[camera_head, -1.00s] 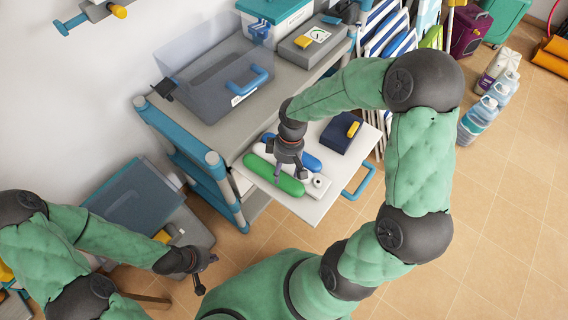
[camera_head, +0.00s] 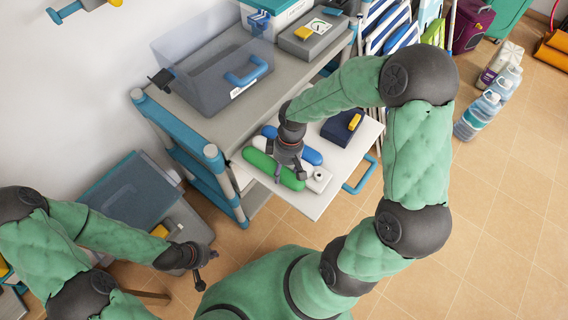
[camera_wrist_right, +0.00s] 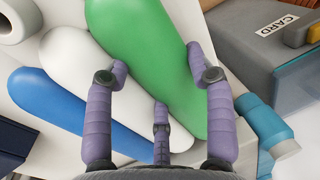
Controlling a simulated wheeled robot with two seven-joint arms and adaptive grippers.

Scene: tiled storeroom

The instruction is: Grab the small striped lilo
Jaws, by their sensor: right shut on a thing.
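The small striped lilo (camera_head: 258,163), with green, white and blue tubes, lies on a white pull-out shelf (camera_head: 318,207). My right gripper (camera_head: 289,174) is over it from above and shut on it. In the right wrist view the lilo (camera_wrist_right: 155,40) runs between the fingers (camera_wrist_right: 160,78), with the green and white tubes between them and the blue tube to the left. The finger contact underneath is hidden. My left gripper (camera_head: 203,268) is low at the left, away from the lilo; its finger opening is unclear.
A dark blue box (camera_head: 338,130) with a yellow part lies behind the lilo on the shelf. A small white round piece (camera_head: 319,176) is beside the lilo's right end. A clear bin (camera_head: 205,85) stands on the rack above. The shelf's blue handle (camera_head: 362,180) juts out over open floor.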

